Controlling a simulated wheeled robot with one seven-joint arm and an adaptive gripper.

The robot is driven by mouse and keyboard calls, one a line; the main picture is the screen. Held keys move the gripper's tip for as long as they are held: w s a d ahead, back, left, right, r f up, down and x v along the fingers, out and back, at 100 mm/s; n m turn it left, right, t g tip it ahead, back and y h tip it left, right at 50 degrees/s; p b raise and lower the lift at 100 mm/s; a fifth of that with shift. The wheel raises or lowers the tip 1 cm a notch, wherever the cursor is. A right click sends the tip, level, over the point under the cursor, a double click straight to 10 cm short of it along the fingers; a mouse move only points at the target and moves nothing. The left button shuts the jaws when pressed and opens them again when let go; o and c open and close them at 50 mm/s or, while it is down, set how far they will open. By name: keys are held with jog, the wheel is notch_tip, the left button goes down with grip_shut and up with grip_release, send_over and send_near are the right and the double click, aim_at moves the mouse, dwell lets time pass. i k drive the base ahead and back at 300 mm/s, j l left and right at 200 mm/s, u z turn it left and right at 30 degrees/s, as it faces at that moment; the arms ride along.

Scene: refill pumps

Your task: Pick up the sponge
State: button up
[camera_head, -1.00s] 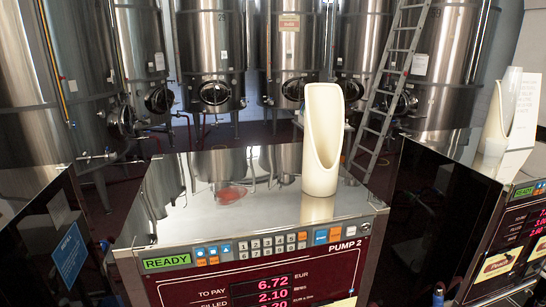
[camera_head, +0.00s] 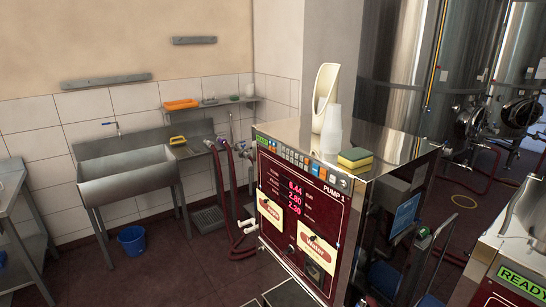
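A sponge (camera_head: 355,158), yellow with a dark green layer, lies flat on the steel top of Pump 1 (camera_head: 385,145), near its front right corner. It sits just to the right of a white stack of cups (camera_head: 331,130), close beside it. My gripper does not show in the head camera view.
A cream scoop-shaped holder (camera_head: 324,88) stands behind the cups. A steel sink (camera_head: 125,175) and a shelf with an orange tray (camera_head: 181,104) are at the left wall. Another pump (camera_head: 515,245) stands at the lower right. A blue bucket (camera_head: 132,239) is on the floor.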

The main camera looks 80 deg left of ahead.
aim_at(357, 157)
jog(key=u, duration=2.25)
jog(key=j, duration=0.1)
